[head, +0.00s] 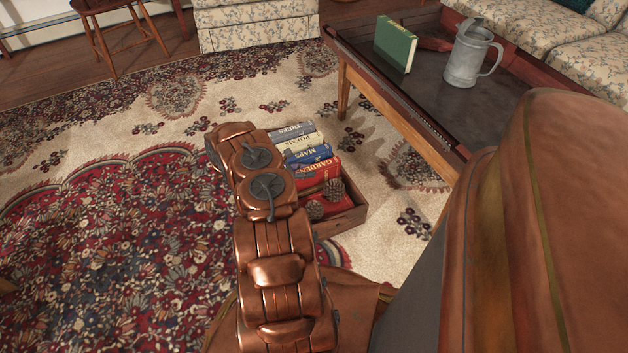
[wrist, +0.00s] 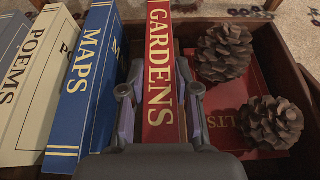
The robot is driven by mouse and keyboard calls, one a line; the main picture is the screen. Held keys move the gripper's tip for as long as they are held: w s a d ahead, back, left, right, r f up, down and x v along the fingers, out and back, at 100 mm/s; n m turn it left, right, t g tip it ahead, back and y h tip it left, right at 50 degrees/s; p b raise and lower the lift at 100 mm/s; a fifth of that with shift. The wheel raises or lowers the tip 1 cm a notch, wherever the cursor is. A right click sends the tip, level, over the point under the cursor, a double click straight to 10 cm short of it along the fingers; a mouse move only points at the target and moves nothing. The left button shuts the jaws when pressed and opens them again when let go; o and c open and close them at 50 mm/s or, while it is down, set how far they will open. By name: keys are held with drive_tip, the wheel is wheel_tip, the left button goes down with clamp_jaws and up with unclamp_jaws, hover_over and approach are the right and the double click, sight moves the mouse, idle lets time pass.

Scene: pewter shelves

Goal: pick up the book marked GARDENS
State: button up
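The red book marked GARDENS (wrist: 160,60) stands spine up in a wooden crate, at the right end of a row of books. In the head view the GARDENS book (head: 318,168) shows just right of my arm. My gripper (wrist: 156,88) is over the book in the wrist view, with one finger on each side of its spine. The fingers look spread. A narrow gap shows at the left finger; the right finger is close to the cover, and contact there is unclear.
Blue MAPS (wrist: 88,80), cream POEMS (wrist: 35,85) and TREES (head: 292,130) stand left of it. Right of it, two pine cones (wrist: 226,52) (wrist: 270,122) rest on a flat red book (wrist: 222,105). The crate wall (wrist: 290,35) is beyond. A low table (head: 440,95) holds a green book and tankard.

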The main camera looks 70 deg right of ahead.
clamp_jaws()
drive_tip(key=shift+r, duration=0.15)
idle(0.4)
